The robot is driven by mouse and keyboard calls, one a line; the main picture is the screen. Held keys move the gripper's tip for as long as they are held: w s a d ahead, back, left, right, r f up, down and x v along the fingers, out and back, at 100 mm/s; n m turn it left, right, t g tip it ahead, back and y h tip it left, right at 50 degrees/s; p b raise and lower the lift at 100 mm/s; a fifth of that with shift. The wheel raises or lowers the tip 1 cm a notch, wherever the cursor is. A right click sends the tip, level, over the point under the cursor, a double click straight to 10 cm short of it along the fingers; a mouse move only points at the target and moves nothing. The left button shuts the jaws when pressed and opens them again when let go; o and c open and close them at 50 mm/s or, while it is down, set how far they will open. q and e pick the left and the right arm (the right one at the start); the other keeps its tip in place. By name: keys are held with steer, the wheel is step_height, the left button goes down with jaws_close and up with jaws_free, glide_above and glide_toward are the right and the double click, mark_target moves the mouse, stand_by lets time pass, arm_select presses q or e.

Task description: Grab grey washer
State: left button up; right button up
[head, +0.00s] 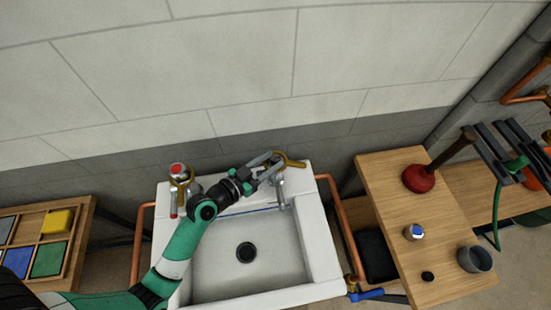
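My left gripper (275,161) is over the back edge of the white sink (322,240), at the tap (281,191). Its two grey fingers look spread apart, with no object clearly held between them. A brass-coloured curved piece (292,163) is right at the fingertips; I cannot tell whether they touch it. I cannot make out a grey washer for certain. A small dark round piece (428,277) lies on the right wooden bench (392,195), beside a grey cup-like cylinder (476,259). My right gripper is not in view.
A brass fitting with a red top (178,172) stands at the sink's back left. A plunger (420,178) and a blue-and-white round item (414,232) are on the right bench. A divided tray with coloured blocks (72,237) is at left. Copper pipes (345,228) flank the sink.

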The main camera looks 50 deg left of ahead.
arm_select(q)
jaws_close()
steer(key=r, duration=0.1)
steer(key=r+p, duration=0.1)
steer(key=r, duration=0.1)
steer(key=r+p, duration=0.1)
steer(key=shift+s+d+r, duration=0.1)
steer(key=shift+d+r, duration=0.05)
steer(key=shift+d, duration=0.1)
steer(key=s+d+r+p, duration=0.2)
steer(key=d+r, duration=0.2)
steer(key=d, duration=0.2)
steer(key=s+d+r+p, duration=0.2)
steer(key=d+r+p, duration=0.1)
steer(key=d, duration=0.3)
steer(key=shift+s+d+r, duration=0.35)
steer(key=shift+s+r, duration=0.05)
steer(key=shift+r, duration=0.45)
